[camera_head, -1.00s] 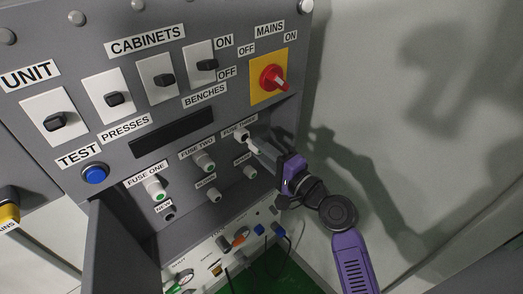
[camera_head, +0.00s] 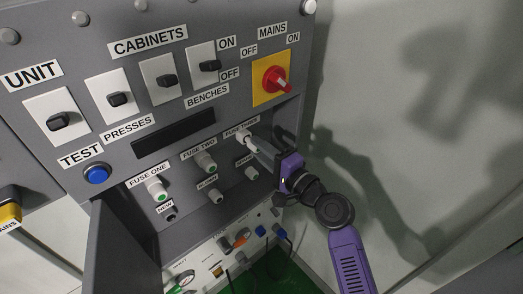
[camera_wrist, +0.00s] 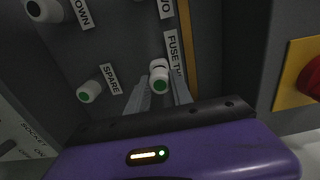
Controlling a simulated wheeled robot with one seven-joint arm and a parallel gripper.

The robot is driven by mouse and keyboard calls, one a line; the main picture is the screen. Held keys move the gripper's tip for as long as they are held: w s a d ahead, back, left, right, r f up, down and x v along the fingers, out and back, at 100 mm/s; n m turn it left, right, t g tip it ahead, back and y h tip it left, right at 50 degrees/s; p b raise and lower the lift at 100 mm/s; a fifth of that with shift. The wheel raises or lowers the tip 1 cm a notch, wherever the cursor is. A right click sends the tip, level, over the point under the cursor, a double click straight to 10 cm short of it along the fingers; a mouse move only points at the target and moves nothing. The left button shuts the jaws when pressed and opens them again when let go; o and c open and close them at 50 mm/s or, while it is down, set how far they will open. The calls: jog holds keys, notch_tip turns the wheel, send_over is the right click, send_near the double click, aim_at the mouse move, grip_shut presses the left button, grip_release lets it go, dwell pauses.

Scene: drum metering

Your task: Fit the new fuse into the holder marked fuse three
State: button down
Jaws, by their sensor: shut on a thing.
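My gripper (camera_wrist: 160,92) is shut on a white fuse with a green end (camera_wrist: 159,84), at the panel beside the FUSE THREE label, partly cut off in the wrist view. The fuse appears as a small white end (camera_head: 242,138) by the fingertips in the head view. It is in line with the fuse three holder; how deep it sits cannot be told. My fingers hide part of it in the head view. The hole marked NEW (camera_head: 171,215) looks dark and empty.
White, green-ended fuses sit at FUSE ONE (camera_head: 157,188) and FUSE TWO (camera_head: 206,161). The SPARE fuse (camera_wrist: 89,92) and the BLOWN position (camera_wrist: 45,10) are close by. The red MAINS switch (camera_head: 276,79) is above right. A grey wall is to the right.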

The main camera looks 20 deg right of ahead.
jog(key=shift+x, duration=0.95)
jog(key=c, duration=1.1)
grip_release()
jog(key=shift+o, duration=0.2)
jog(key=b+v, duration=0.1)
jog(key=v, duration=0.7)
jog(key=shift+b, duration=0.4)
jog(key=shift+w, duration=0.1)
